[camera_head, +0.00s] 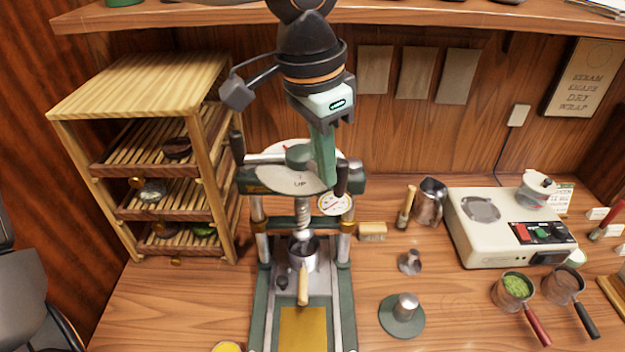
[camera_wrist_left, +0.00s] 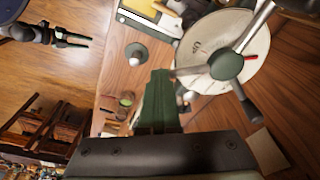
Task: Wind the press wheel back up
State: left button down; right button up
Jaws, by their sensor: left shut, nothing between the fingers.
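The press wheel (camera_head: 285,180) is a pale disc with a green hub, a crossbar and dark upright handles, on top of the green press (camera_head: 345,295). One dark handle (camera_head: 342,180) is at the right and another (camera_head: 237,146) at the left. My left gripper (camera_head: 325,180) points down over the wheel's right side, shut and empty, close beside the right handle; I cannot tell if they touch. In the left wrist view the wheel (camera_wrist_left: 250,40) and a handle (camera_wrist_left: 246,106) lie right of the green fingers. My right gripper (camera_wrist_left: 75,40) shows there, open and empty, away from the press.
A wooden rack (camera_head: 140,85) stands left of the press. To the right are a metal pitcher (camera_head: 430,200), a white heater (camera_head: 485,245), a tamper (camera_head: 405,308) and two handled pans. A shelf (camera_head: 400,14) runs above. Some counter in front is clear.

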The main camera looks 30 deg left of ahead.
pick_arm(q)
jog(key=shift+w+d, duration=0.2)
jog(key=shift+d, duration=0.05)
jog(key=w, duration=0.1)
jog(key=w+d, duration=0.1)
jog(key=w, duration=0.1)
jog(key=shift+d, duration=0.25)
jog(key=shift+w, duration=0.2)
dwell(0.4)
jog(key=shift+w+d, duration=0.25)
jog(key=shift+w, duration=0.9)
jog(key=shift+d, duration=0.15)
